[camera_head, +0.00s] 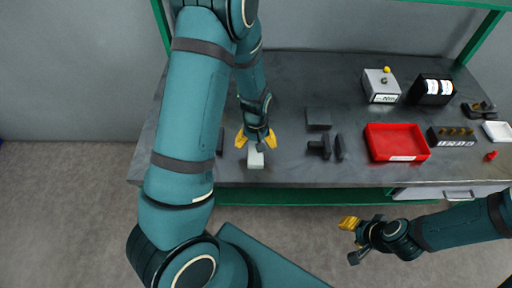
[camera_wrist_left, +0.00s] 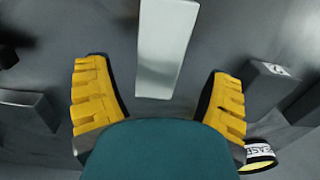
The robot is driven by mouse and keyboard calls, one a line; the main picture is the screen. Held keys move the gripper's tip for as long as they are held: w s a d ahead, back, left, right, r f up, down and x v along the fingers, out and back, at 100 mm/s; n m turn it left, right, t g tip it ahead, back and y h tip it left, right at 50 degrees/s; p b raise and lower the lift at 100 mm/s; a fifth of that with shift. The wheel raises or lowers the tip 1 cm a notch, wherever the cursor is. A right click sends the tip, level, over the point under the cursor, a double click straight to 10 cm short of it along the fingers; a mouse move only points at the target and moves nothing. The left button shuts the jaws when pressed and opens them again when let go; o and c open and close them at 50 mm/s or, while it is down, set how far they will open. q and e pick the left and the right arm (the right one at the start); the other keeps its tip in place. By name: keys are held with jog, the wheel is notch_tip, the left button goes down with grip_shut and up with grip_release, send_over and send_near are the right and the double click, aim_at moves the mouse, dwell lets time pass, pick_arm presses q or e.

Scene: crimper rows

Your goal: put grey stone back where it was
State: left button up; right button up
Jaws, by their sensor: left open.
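A pale grey block (camera_head: 255,158), which looks like the grey stone, lies near the front edge of the dark bench (camera_head: 290,70). My left gripper (camera_head: 256,142) is open just above it, one yellow finger to each side. In the left wrist view the block (camera_wrist_left: 166,45) lies ahead of and between my open left fingertips (camera_wrist_left: 160,85), with clear gaps on both sides.
A dark block (camera_head: 220,142) stands left of my left gripper. A dark square (camera_head: 318,118) and dark pieces (camera_head: 320,148) (camera_head: 340,148) lie to its right. Further right are a red tray (camera_head: 398,157), a grey box (camera_head: 380,87) and a black box (camera_head: 432,90).

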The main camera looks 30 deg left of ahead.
pick_arm(q)
notch_tip(320, 180, up, 8)
jog(key=p, duration=0.1)
jog(key=shift+r, duration=0.25)
pick_arm(e)
jog(key=shift+r, duration=0.7)
